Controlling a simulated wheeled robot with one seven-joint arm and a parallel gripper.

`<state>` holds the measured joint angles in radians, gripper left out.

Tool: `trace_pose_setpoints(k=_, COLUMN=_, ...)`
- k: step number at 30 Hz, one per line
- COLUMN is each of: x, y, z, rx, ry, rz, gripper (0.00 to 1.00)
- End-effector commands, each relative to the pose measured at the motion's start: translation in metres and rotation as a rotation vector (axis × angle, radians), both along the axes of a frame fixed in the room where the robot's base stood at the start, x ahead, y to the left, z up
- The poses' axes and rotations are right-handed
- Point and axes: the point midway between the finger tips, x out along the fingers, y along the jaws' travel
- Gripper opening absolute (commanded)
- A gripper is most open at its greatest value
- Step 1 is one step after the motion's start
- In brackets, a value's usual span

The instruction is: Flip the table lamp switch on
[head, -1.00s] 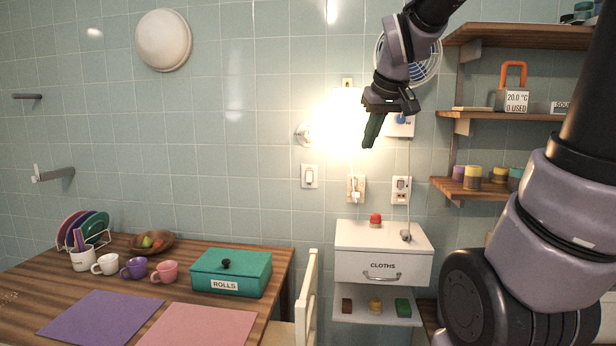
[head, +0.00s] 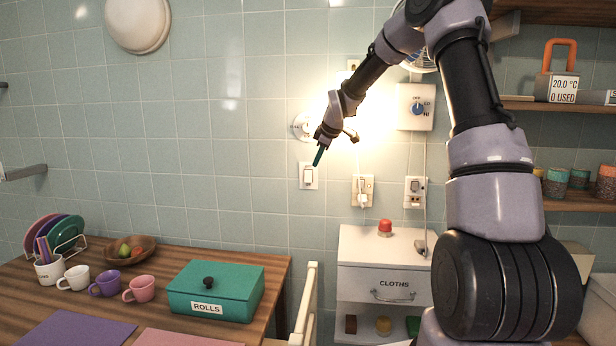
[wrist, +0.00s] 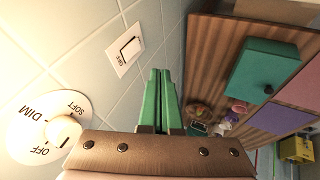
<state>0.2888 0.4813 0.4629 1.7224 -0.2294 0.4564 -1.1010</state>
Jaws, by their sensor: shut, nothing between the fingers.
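A white rocker switch (head: 309,175) is on the tiled wall, left of the glowing light. In the wrist view the same wall switch (wrist: 126,48) shows a plate with lettering that looks like OFF. My gripper (head: 317,160) has green fingers, shut and empty, pointing down in front of the switch's upper part in the head view. In the wrist view the closed fingertips (wrist: 160,76) are right of the switch plate and apart from it. A bright glow (head: 345,110) fills the wall behind my wrist; the lamp's body is hidden. No table lamp can be made out for certain.
A dial (wrist: 62,132) marked DIM, SOFT and OFF is close to my gripper. Right of the switch are a plugged outlet (head: 362,190), another outlet (head: 415,192) and a blue-knobbed box (head: 416,107).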

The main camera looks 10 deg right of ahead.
Motion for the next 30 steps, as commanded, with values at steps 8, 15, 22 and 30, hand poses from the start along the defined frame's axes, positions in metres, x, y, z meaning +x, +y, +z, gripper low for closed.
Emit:
trace_pose_setpoints(k=8, x=0.005, y=0.001, z=-0.004, rx=-0.003, ry=-0.006, rz=0.017, gripper=0.0)
trace_pose_setpoints(k=15, x=0.007, y=0.002, z=-0.008, rx=-0.003, ry=-0.004, rz=0.016, gripper=0.0)
trace_pose_setpoints(k=22, x=0.025, y=0.01, z=-0.037, rx=-0.002, ry=-0.002, rz=0.018, gripper=0.0)
trace_pose_setpoints(k=30, x=0.056, y=0.021, z=-0.084, rx=-0.002, ry=-0.002, rz=0.016, gripper=0.0)
